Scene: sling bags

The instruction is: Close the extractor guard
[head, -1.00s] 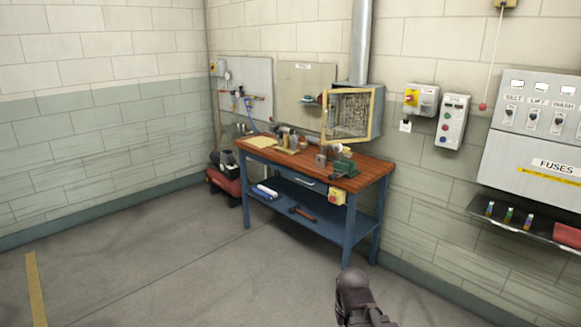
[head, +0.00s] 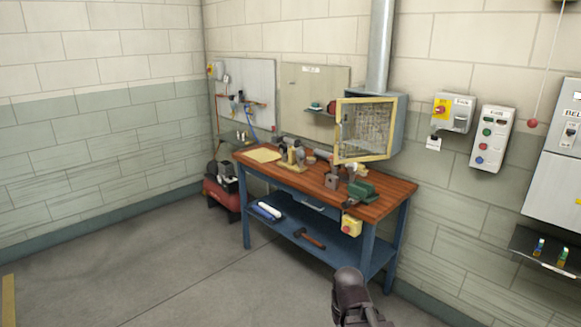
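The extractor is a grey box on the wall above the back of the workbench, with a round metal duct (head: 382,45) rising from its top. Its guard (head: 338,130) is a yellow frame around a see-through or mesh panel at the front of the box. The frame looks angled out from the box at its left side, but from here I cannot tell how wide the gap is. A dark rounded part of my arm shows at the bottom of the head view, well short of the bench. My gripper's fingers are not visible.
The wooden-topped blue workbench (head: 395,200) stands below the guard, with a green vice (head: 361,190) and several tools on it. A yellow switch box (head: 351,226) hangs at its front. A red compressor (head: 221,195) stands left. The floor in front is clear.

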